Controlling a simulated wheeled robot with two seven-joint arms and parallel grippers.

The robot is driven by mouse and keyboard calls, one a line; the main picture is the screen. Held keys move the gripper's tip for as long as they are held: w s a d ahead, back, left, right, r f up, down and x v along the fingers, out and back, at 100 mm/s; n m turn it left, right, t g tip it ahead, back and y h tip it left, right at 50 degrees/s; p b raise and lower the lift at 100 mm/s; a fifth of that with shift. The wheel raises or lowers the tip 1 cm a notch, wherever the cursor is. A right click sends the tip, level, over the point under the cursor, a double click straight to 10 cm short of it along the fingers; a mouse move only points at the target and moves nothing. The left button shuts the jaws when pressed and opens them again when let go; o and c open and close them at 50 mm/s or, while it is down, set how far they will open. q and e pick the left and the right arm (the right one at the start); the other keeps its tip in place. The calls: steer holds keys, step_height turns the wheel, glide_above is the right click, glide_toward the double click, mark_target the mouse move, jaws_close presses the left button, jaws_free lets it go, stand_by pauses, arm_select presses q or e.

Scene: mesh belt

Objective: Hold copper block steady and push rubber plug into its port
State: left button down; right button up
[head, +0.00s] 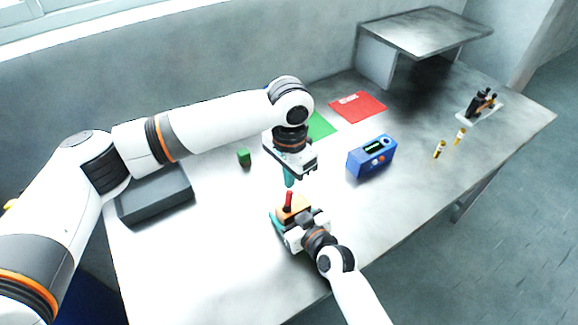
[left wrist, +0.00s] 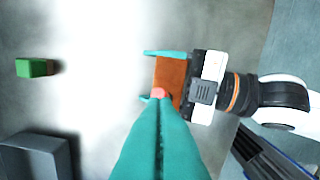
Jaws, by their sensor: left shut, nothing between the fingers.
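The copper block (head: 297,208) sits on the table near its front, and the red rubber plug (head: 288,199) stands upright at its top. How deep the plug sits in the port cannot be seen. My right gripper (head: 283,221) has its teal fingers along two opposite sides of the block (left wrist: 170,72), closed on it. My left gripper (head: 289,182) points down, shut and empty, with its fingertips just above the plug. In the left wrist view the shut fingers cover part of the block, and the plug's reddish top (left wrist: 158,92) shows at their tips.
A green block (head: 244,157) and a dark grey box (head: 154,194) are at the left. A blue device (head: 371,156) stands right of the grippers, with red (head: 358,107) and green (head: 319,126) sheets behind. Vials (head: 439,149) and a rack (head: 481,107) are far right.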

mark_target(289, 193)
arm_select(q)
steer(key=shift+f, duration=1.05)
steer(key=shift+f, duration=0.3)
steer(key=shift+f, duration=0.25)
steer(key=shift+s+f, duration=0.15)
arm_select(e)
steer(key=shift+r, duration=0.1)
arm_select(q)
steer(key=shift+r, duration=1.45)
step_height(289, 193, up, 12)
steer(key=shift+f, duration=0.1)
steer(key=f, duration=1.3)
steer(key=shift+s+a+f, duration=0.2)
steer(key=shift+f, duration=0.15)
steer(key=shift+f, duration=0.3)
